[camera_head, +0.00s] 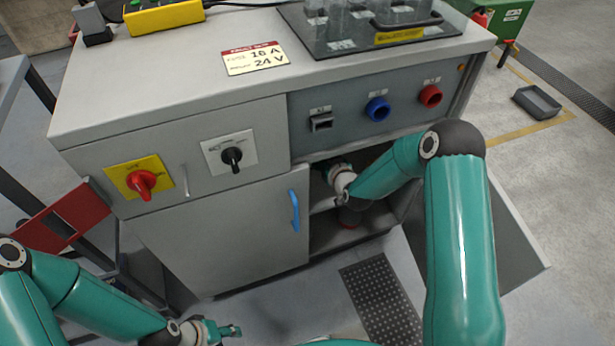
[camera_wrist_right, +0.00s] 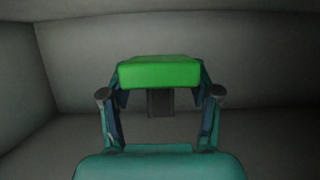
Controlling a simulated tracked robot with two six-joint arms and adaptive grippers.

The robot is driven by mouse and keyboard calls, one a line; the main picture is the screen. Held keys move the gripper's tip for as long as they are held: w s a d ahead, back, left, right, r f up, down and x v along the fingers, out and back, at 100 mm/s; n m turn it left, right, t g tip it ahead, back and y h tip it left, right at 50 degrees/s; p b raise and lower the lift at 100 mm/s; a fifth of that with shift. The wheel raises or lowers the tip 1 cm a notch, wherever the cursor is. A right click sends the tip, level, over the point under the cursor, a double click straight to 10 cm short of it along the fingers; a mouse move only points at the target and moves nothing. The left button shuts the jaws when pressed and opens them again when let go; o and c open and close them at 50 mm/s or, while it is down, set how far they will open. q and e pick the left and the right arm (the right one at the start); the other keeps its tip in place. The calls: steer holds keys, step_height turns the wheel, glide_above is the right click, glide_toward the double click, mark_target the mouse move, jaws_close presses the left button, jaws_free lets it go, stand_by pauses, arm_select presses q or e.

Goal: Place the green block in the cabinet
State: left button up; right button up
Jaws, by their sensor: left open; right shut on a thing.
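The grey cabinet (camera_head: 210,232) stands under the worktop. Its left door with a blue handle (camera_head: 295,211) is shut, and its right compartment (camera_head: 325,236) is open. My right arm reaches into that compartment, and its gripper is hidden inside in the head view. In the right wrist view my right gripper (camera_wrist_right: 160,92) is shut on the green block (camera_wrist_right: 159,72), with grey cabinet walls around it. I cannot tell whether the block touches the shelf. My left gripper (camera_head: 222,332) is open and empty at the bottom, in front of the cabinet.
An open door panel (camera_head: 508,235) stands out at the right of the compartment. A red panel (camera_head: 62,220) is at the left. The worktop (camera_head: 180,75) carries a yellow box (camera_head: 165,17) and a dark tray with glassware. A perforated floor plate (camera_head: 385,300) lies in front.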

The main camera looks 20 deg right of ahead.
steer(key=f, duration=0.3)
steer(key=shift+s+f+b, duration=0.2)
steer(key=shift+f+b, duration=0.1)
steer(key=shift+f, duration=0.1)
steer(key=shift+w+f+b, duration=0.15)
steer(key=shift+f+b, duration=0.45)
steer(key=shift+f, duration=1)
steer(key=shift+f, duration=0.1)
steer(key=o, duration=1.2)
